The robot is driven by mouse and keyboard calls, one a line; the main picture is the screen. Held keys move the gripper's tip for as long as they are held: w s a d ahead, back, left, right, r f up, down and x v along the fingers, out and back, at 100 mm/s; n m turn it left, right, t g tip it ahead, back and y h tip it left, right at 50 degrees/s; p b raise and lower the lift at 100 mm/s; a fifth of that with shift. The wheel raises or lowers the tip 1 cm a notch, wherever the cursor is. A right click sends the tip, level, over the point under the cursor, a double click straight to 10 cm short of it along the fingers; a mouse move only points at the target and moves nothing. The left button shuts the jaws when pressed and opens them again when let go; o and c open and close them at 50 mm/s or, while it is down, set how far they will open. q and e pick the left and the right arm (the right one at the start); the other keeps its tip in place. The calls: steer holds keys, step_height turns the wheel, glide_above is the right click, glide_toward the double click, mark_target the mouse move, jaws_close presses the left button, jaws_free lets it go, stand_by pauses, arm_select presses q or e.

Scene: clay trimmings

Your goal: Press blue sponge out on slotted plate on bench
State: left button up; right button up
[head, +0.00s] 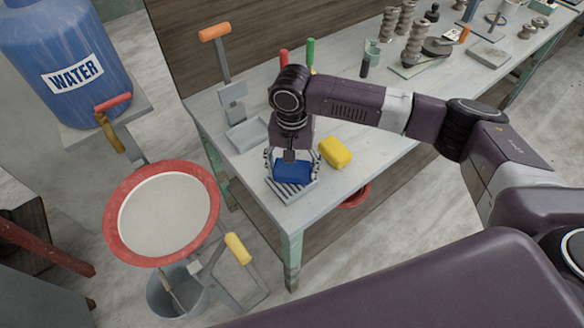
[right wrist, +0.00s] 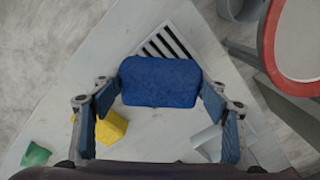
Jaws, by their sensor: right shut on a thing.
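The blue sponge (head: 291,173) is between the fingers of my right gripper (head: 290,166), which is shut on it. In the right wrist view the sponge (right wrist: 160,82) fills the space between the two fingers. The slotted plate (head: 285,193) lies on the bench (head: 318,205) near its front left corner, directly below the sponge, which covers part of it. Its slots show beyond the sponge in the right wrist view (right wrist: 167,42). I cannot tell whether the sponge touches the plate. My left gripper is not in view.
A yellow block (head: 335,152) lies just right of the plate. A grey tray (head: 247,134) sits behind it to the left. A red-rimmed sieve (head: 112,222) stands left of the bench over a bucket (head: 165,303). Pots and tools crowd the bench's far end.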

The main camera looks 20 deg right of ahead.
stand_by(0.4)
steer(key=shift+s+f, duration=0.1)
steer(key=shift+f, duration=0.5)
stand_by(0.9)
step_height(320, 180, up, 7)
steer(key=p, duration=0.9)
steer(key=shift+r, duration=0.15)
stand_by(0.5)
